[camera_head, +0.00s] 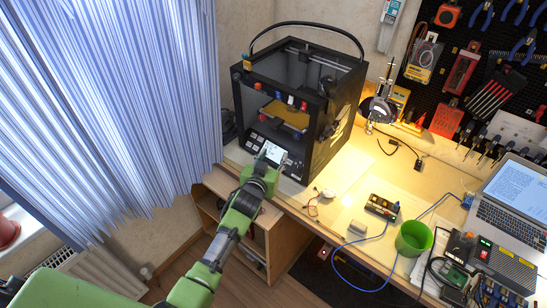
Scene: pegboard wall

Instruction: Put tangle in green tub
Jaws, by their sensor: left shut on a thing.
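The green tub (414,238) stands upright and open-topped on the right half of the workbench. My left gripper (266,160) is at the lower front of the black 3D printer (300,100), beside its lit screen. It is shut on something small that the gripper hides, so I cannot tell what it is. It is well to the left of the tub. I cannot clearly make out a tangle; the inside of the printer shows a golden plate (287,115). My right gripper is not in view.
The workbench (350,180) holds a white round part with thin wires (325,194), a small circuit box (381,207), a grey block (357,228), a blue cable (345,280) and a laptop (515,205). A blue curtain (110,100) hangs at left.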

